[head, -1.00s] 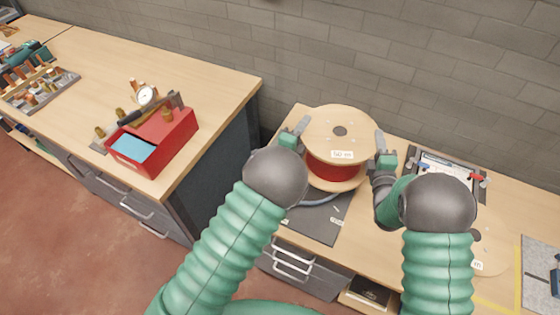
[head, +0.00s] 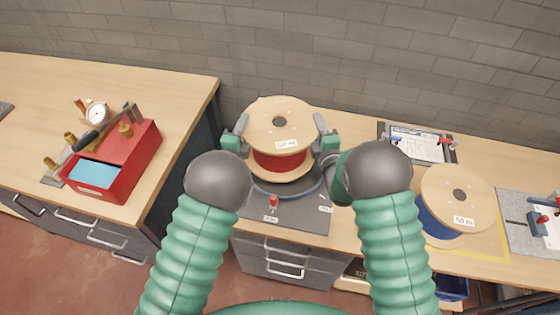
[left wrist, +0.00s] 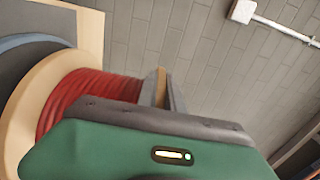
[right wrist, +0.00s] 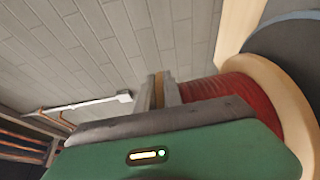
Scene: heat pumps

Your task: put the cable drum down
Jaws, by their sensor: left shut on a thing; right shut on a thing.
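The cable drum (head: 280,161) has red cable between two pale wooden flanges, with a "50 m" label on top. It is upright, above a dark mat (head: 300,222) with a blue ring (head: 313,191) around its lower side. I cannot tell whether its bottom touches the mat. My left gripper (head: 241,125) is shut on the left rim of the upper flange. My right gripper (head: 321,124) is shut on the right rim. In the left wrist view the red cable (left wrist: 85,95) shows beside the fingers; the right wrist view shows it too (right wrist: 240,92).
A second drum with blue cable (head: 458,195) stands right, near yellow tape. A brick wall is behind.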

